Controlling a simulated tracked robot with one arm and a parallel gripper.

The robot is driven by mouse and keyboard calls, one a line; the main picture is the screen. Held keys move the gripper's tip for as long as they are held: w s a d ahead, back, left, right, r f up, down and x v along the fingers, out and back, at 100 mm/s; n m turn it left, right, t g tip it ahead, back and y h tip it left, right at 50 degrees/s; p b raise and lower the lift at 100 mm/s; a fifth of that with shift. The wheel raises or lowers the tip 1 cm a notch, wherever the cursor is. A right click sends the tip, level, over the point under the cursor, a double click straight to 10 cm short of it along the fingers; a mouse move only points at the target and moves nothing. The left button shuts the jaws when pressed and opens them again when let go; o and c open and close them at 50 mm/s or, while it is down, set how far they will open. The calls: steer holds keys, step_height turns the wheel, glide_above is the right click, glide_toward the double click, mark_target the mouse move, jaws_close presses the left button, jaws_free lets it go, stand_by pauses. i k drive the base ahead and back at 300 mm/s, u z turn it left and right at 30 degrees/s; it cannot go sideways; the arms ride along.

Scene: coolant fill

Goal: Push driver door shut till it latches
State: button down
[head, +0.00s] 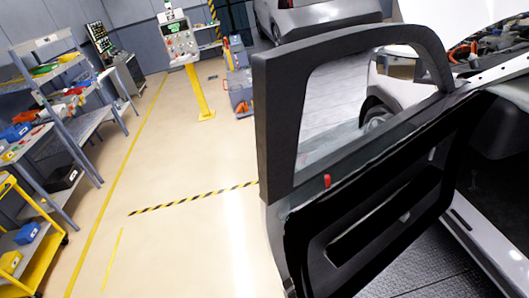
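The driver door (275,130) stands wide open in the middle and right of the head view. Its dark inner panel (390,200) faces me, with a window opening above it and a small red pin on the sill (327,181). The white car body (480,235) is at the right edge, with the dark door opening beside it. The door's rear edge swings out to the left, well clear of the car body. My gripper does not show in this view.
Shelves with coloured bins (60,110) and a yellow cart (40,240) stand at the left. A control panel on a yellow post (200,95) stands at the back. Another car (310,18) is behind. The beige floor (175,240) left of the door is clear.

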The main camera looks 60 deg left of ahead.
mark_target(336, 242)
steer(key=k, duration=1.35)
steer(key=u, duration=0.6)
steer(key=i, duration=1)
steer(key=z, duration=0.05)
